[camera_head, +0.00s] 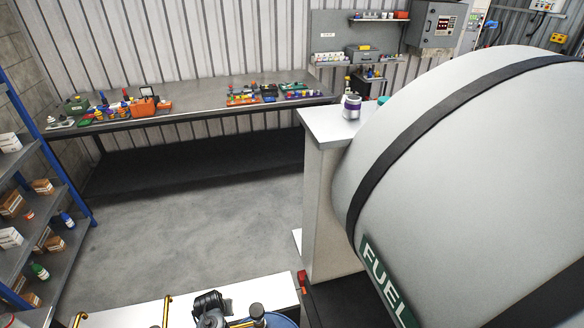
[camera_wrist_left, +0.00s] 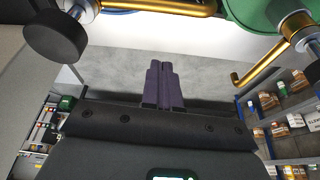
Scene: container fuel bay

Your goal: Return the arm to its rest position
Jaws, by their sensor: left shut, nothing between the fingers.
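My left gripper (camera_wrist_left: 163,66) shows in the left wrist view, its two purple fingers closed together with nothing between them. The fingers stand out from the dark gripper body over a background of grey floor. They appear clear of the fittings near the top of that view. I cannot make out my left arm or its gripper in the head view. My right gripper is in neither view.
A FUEL tank (camera_head: 470,150) fills the right, beside a pale pillar (camera_head: 325,210) bearing a silver-purple fitting (camera_head: 351,107). A long workbench (camera_head: 200,93) and blue-post shelving (camera_head: 45,150) stand behind and left. Brass pipes (camera_wrist_left: 160,7) and a black knob (camera_wrist_left: 55,37) are near my gripper. Mid-floor is clear.

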